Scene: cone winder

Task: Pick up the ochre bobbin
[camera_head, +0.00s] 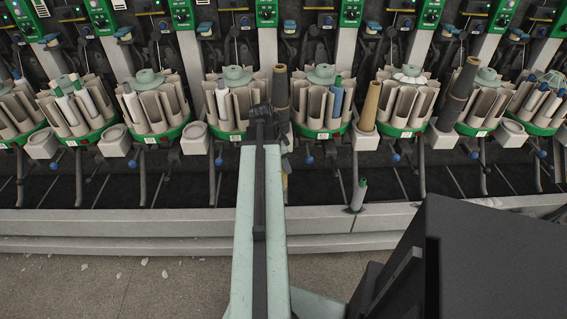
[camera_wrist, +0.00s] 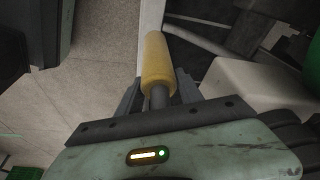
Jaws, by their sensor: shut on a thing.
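The ochre bobbin (camera_wrist: 157,62) shows in the wrist view as a yellow cylinder with a dark lower end. My gripper (camera_wrist: 158,92) is shut on that dark end, one finger on each side. The bobbin points away from the wrist, over the speckled floor and a pale edge.
The winder's round magazines (camera_head: 324,100) with green rims line the back. Dark cones (camera_head: 460,85) and a tan cone (camera_head: 370,106) stand between them. A green-tipped bobbin (camera_head: 359,193) stands near the pale ledge (camera_head: 150,222). The floor (camera_head: 110,285) at left is mostly clear.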

